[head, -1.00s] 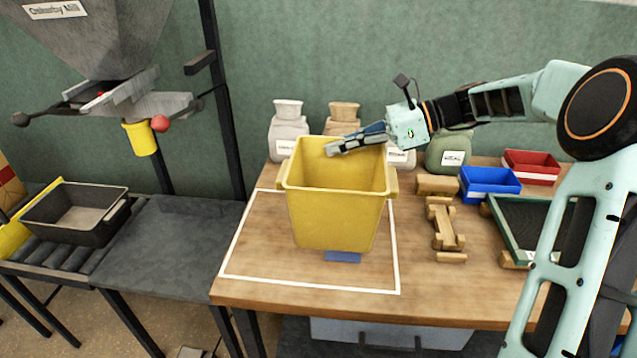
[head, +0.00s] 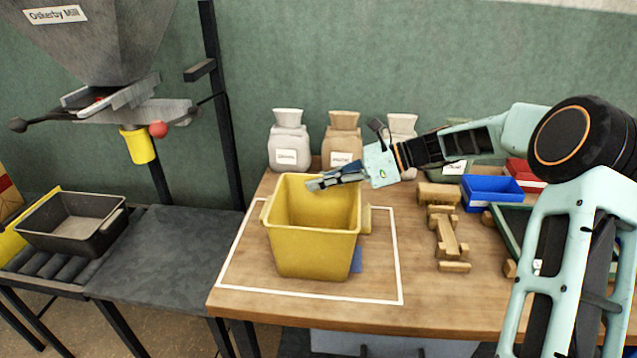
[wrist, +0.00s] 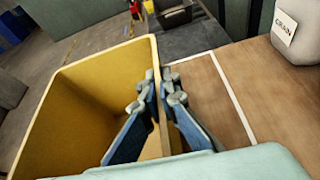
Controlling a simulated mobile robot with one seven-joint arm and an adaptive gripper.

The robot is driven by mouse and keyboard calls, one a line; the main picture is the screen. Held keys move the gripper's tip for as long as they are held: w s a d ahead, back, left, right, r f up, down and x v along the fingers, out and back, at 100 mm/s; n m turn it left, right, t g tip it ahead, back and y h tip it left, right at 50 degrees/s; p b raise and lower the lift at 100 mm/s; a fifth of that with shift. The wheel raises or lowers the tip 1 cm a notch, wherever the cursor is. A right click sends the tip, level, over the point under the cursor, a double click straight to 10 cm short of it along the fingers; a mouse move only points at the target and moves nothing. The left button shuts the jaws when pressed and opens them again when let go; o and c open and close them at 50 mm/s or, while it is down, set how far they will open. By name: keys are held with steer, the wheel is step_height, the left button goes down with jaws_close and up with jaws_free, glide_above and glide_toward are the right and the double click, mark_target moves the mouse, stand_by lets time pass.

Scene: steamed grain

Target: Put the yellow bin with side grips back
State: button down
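The yellow bin with side grips (head: 318,245) is upright and empty inside the white outline (head: 300,295) on the wooden bench. It is on the bench top or just above it; I cannot tell which. One side grip shows at its right. My gripper (head: 322,183) is at the bin's back right rim. In the wrist view, my gripper (wrist: 162,85) straddles the wall of the bin (wrist: 90,85), one finger inside and one outside, closed on the rim. A blue patch (head: 356,259) on the bench is partly hidden behind the bin.
Sacks (head: 289,145) stand along the back.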

steer(key=c, duration=2.2)
jaws_free()
steer(key=shift+o, duration=0.2)
steer(key=p+v, duration=0.2)
steer(key=v, duration=1)
